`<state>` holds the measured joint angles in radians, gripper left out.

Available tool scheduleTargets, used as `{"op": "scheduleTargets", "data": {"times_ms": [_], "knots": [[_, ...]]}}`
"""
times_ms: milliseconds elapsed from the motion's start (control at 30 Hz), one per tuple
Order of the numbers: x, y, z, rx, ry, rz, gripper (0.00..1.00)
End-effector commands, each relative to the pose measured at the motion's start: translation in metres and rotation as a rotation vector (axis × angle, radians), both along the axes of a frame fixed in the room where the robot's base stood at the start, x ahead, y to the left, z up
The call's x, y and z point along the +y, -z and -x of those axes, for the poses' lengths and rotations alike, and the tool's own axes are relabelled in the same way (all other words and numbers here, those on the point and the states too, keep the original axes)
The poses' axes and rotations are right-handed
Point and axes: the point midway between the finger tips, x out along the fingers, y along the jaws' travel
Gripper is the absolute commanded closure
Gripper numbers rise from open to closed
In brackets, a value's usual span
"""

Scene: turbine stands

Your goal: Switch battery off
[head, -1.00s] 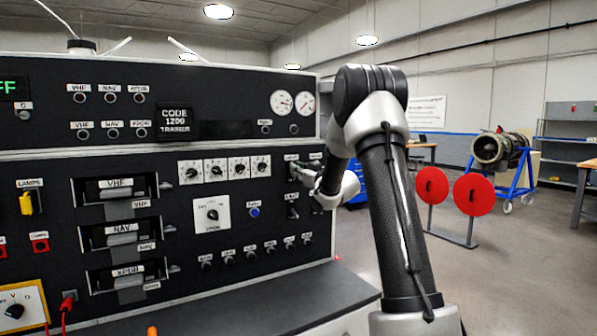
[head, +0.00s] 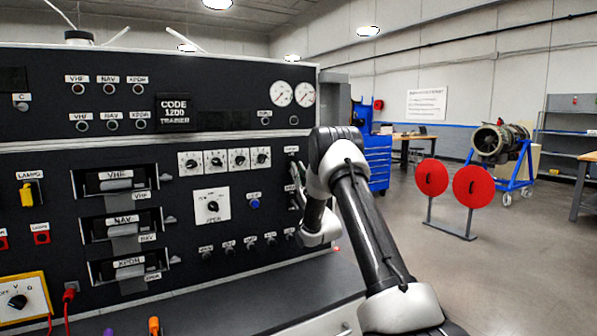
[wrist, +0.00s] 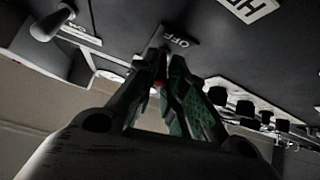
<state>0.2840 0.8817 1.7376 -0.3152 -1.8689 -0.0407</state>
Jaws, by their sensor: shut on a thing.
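The black trainer panel (head: 150,185) fills the left of the head view. The battery switch sits in the column at its right edge, mostly hidden by my arm, and its name cannot be read. My gripper (wrist: 165,62) is against the panel by a white OFF label (wrist: 177,41) in the wrist view. Its green-lined fingers are shut on a switch lever, which they hide almost entirely. In the head view my gripper (head: 297,190) is small and partly covered by my arm. A dark display (head: 12,80) is at the panel's far left.
Another toggle lever (wrist: 50,24) stands at upper left in the wrist view. Several dark knobs (wrist: 243,107) are at right. In the head view, red discs (head: 430,178), a blue tool cabinet (head: 377,160) and a turbine (head: 500,143) stand beyond, with open floor between.

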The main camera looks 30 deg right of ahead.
Motion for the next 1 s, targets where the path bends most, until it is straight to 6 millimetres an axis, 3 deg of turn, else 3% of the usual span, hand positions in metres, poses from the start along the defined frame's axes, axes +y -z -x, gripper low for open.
{"op": "scheduleTargets", "data": {"times_ms": [667, 700, 800, 1000], "knots": [[-0.0001, 0.0039, -0.0018, -0.062, 0.0, -0.003, 1.0], [-0.0001, 0.0039, -0.0018, -0.062, 0.0, -0.003, 0.83], [0.0, 0.0036, -0.0018, -0.062, 0.0, -0.003, 0.66], [0.0, 0.0033, -0.0019, -0.062, 0.0, -0.003, 0.66]]}}
